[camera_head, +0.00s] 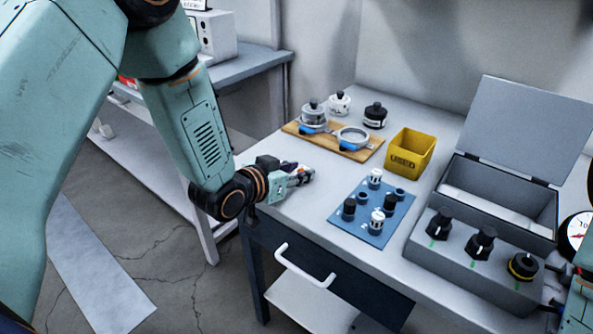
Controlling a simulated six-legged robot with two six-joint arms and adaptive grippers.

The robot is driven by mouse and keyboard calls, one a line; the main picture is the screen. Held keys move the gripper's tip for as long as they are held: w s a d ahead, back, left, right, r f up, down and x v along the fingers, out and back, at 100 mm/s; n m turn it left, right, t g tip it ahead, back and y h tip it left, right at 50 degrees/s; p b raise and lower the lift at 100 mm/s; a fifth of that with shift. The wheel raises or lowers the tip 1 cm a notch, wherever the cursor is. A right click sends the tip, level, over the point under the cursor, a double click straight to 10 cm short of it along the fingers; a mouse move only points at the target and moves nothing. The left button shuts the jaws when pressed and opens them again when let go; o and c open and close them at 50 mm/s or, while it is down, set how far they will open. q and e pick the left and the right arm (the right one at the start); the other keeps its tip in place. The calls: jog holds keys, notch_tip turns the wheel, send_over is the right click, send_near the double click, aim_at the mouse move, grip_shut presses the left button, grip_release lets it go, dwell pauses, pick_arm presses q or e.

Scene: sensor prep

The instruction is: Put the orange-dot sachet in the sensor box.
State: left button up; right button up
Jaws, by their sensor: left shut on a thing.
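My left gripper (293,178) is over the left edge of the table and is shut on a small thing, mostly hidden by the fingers. I cannot tell whether it is the orange-dot sachet, and I see no sachet clearly elsewhere. A grey box (440,262) with its lid (526,125) standing open is at the right, apart from the gripper. Its open compartment has a pale inside, and black knobs sit on its front panel. It is the likely sensor box. Part of my right arm shows at the lower right edge, but its gripper does not.
A blue mat (376,238) with several small black and white cylinders lies between gripper and box. Behind it are a yellow bin (411,151) marked USED and a wooden board (308,136) with metal parts. Black and white pots stand at the back. A drawer handle (304,268) juts from the front.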

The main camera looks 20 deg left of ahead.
pick_arm(q)
jog(key=o, duration=0.8)
jog(key=shift+w+f, duration=0.15)
